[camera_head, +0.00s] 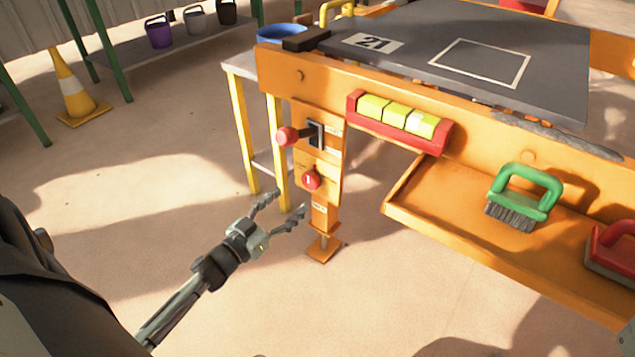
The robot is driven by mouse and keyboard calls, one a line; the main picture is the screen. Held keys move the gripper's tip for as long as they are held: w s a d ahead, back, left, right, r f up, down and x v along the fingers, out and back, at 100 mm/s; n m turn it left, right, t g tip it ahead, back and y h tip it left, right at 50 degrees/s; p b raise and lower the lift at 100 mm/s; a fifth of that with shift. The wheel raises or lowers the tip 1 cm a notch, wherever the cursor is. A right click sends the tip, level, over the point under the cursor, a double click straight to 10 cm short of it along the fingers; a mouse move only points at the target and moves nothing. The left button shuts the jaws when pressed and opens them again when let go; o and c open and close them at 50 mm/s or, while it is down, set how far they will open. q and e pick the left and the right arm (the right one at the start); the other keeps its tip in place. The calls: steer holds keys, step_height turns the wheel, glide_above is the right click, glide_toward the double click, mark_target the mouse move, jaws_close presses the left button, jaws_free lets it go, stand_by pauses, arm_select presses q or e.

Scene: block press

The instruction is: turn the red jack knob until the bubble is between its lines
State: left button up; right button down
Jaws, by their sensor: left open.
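A red round knob (311,180) with a white mark sits on the front of the orange jack leg (329,178). A second red ball-shaped handle (287,137) sticks out beside a dark slot above it. The level (446,138) is a red holder with a yellow-green vial (397,115) divided by dark lines. A paler patch shows in the vial's right section; I cannot tell for sure that it is the bubble. My left gripper (286,204) is open and empty, below and left of the lower knob and apart from it.
An orange tray (435,205) to the right holds a green brush (525,195) and a red-handled tool (611,250). The dark tabletop (555,50) lies above. A yellow-legged stand (241,130) is behind the jack leg. Open floor lies around my left gripper.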

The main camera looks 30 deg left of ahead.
mark_target(308, 184)
arm_select(q)
steer(key=w, duration=0.2)
steer(key=w+b, duration=0.1)
steer(key=w, duration=0.4)
steer(key=shift+w+d+b, duration=0.1)
steer(key=shift+d+b, duration=0.2)
steer(key=shift+b, duration=0.05)
steer(key=c, duration=1.2)
